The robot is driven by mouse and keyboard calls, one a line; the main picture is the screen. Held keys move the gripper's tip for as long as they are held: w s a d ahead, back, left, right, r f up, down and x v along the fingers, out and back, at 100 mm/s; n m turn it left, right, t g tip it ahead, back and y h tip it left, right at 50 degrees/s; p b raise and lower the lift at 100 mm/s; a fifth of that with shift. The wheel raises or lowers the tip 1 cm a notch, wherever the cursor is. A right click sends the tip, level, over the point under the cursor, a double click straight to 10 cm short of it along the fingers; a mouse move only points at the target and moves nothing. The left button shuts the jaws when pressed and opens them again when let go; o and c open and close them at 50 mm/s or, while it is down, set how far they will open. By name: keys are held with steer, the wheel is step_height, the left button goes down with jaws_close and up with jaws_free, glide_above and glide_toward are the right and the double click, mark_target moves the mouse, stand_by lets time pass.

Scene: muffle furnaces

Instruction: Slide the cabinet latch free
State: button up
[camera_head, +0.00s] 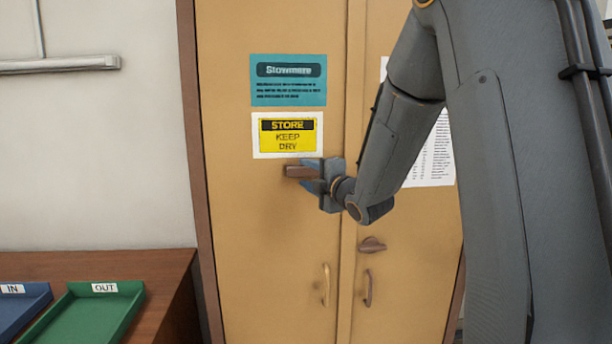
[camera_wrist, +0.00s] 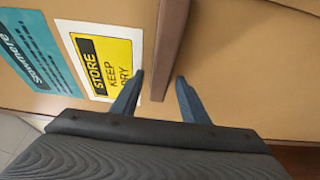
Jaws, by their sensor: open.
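The cabinet latch (camera_head: 299,171) is a brown horizontal bar on the left door, just below the yellow "STORE KEEP DRY" sign. Its left end sticks out past my gripper (camera_head: 313,176), and the gripper hides its right part in the head view. In the wrist view the latch (camera_wrist: 168,40) runs down between the two blue fingers of my gripper (camera_wrist: 160,77). The fingers are open, one on each side of the bar. Gaps show between the bar and both fingers, and nothing is gripped. The tan cabinet (camera_head: 240,230) has two doors, and both look shut.
Below, the doors carry two pull handles (camera_head: 326,285) and a brown turn knob (camera_head: 372,245). A teal sign (camera_head: 288,80) hangs above the yellow sign (camera_head: 287,135). A wooden table with a green OUT tray (camera_head: 128,322) and a blue IN tray (camera_head: 40,294) stands left.

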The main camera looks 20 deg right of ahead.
steer(key=b+v, duration=0.2)
steer(key=v, duration=0.5)
steer(key=shift+s, duration=0.2)
steer(key=s+f+m+g+h, duration=0.2)
steer(key=s+f+m+g, duration=0.3)
steer(key=f, duration=0.4)
steer(key=s+f+m+g+h, duration=0.2)
steer(key=s+f+m+g, duration=0.1)
steer(key=f+m, duration=0.5)
steer(key=s+a+f+m+g, duration=0.3)
steer(key=s+f+g, duration=0.1)
steer(key=s, duration=0.6)
steer(key=s+a+f+m+g, duration=0.2)
steer(key=s+f+m+g, duration=0.2)
steer(key=s, duration=0.6)
step_height(320, 180, down, 3)
steer(key=shift+a+r+m, duration=0.15)
steer(key=shift+a+m, duration=0.15)
steer(key=shift+a, duration=0.1)
steer(key=shift+w, duration=0.1)
